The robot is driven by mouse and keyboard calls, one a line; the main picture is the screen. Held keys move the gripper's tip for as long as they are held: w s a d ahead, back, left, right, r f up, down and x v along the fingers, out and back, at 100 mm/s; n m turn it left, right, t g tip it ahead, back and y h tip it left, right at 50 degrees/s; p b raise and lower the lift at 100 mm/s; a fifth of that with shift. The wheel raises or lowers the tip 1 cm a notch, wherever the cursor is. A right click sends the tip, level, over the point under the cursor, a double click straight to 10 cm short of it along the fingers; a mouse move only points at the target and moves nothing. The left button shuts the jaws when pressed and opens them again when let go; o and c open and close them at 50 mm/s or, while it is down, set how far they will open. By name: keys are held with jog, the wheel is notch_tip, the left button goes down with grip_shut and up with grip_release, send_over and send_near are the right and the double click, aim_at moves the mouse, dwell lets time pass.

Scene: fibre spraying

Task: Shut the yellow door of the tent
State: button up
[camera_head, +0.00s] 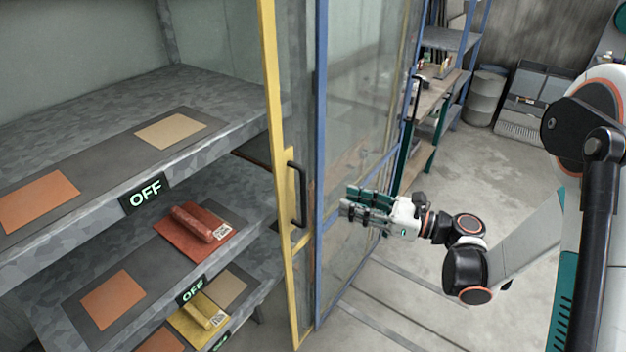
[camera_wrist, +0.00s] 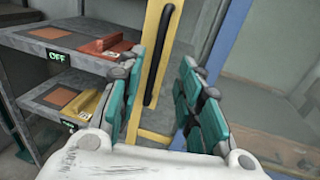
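The yellow door (camera_head: 276,120) stands open, seen at a steep angle, beside the shelves. Its yellow frame also shows in the wrist view (camera_wrist: 152,52). A black vertical handle (camera_head: 296,194) is on the yellow frame; in the wrist view the handle (camera_wrist: 163,50) appears between my fingers, farther off. My gripper (camera_head: 352,204) is to the right of the handle in the head view, past the blue frame, with its fingers pointing left. In the wrist view my gripper (camera_wrist: 163,75) has its teal-padded fingers spread apart with nothing held. I see no contact with the handle.
A blue-framed clear door (camera_head: 320,140) stands close to the yellow one. Grey shelves (camera_head: 80,110) at left hold a red tool (camera_head: 195,232), a yellow tool (camera_head: 200,318) and flat panels, with "OFF" signs. A workbench (camera_head: 432,100) and drum (camera_head: 485,97) stand behind.

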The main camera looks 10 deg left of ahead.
jog(key=w+a+b, duration=0.2)
jog(key=a, duration=1.1)
jog(key=shift+w, duration=0.3)
jog(key=shift+a, duration=0.1)
grip_shut()
